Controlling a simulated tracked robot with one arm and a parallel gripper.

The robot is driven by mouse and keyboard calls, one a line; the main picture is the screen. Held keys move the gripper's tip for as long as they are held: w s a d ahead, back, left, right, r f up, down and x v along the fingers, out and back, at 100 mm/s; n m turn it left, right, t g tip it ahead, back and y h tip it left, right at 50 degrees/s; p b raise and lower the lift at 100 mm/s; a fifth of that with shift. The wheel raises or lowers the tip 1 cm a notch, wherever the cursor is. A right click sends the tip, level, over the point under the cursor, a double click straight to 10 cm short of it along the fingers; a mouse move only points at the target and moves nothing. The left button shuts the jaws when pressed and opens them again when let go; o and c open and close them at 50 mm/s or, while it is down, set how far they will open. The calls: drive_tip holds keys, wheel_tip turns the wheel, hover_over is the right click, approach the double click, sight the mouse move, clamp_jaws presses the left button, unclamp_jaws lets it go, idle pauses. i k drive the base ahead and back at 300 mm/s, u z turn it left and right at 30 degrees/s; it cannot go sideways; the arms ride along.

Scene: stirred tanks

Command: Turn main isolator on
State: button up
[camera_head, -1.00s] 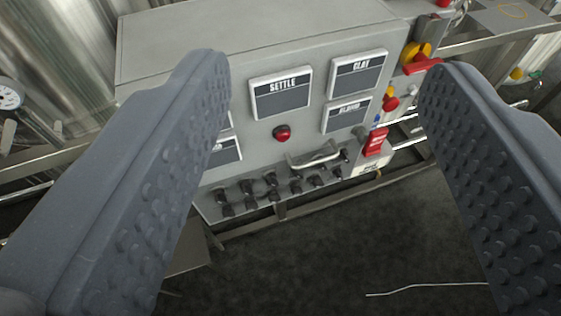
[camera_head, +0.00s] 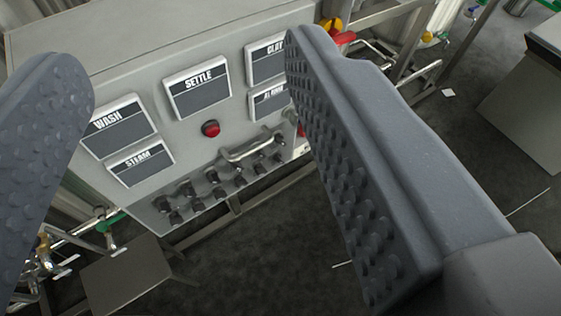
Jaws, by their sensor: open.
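A yellow and red rotary handle (camera_head: 335,30), which looks like the main isolator, is at the upper right end of the grey control panel (camera_head: 170,45). My right finger partly hides it, and I cannot read its position. My gripper (camera_head: 188,62) is open and empty, its two ridged grey fingers spread wide in front of the panel. The left finger is at the left edge of the picture. The right finger crosses the panel's right end and covers most of the small controls there.
The panel carries label plates such as WASH (camera_head: 120,125), SETTLE (camera_head: 197,88) and STEAM (camera_head: 140,161), a red lamp (camera_head: 211,128), a metal bar handle (camera_head: 252,145) and several black knobs. Pipe rails and a grey box (camera_head: 530,95) are at right.

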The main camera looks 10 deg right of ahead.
sight(333, 26)
drive_tip(key=z, duration=1.1)
drive_tip(key=i, duration=0.5)
drive_tip(key=u, duration=0.2)
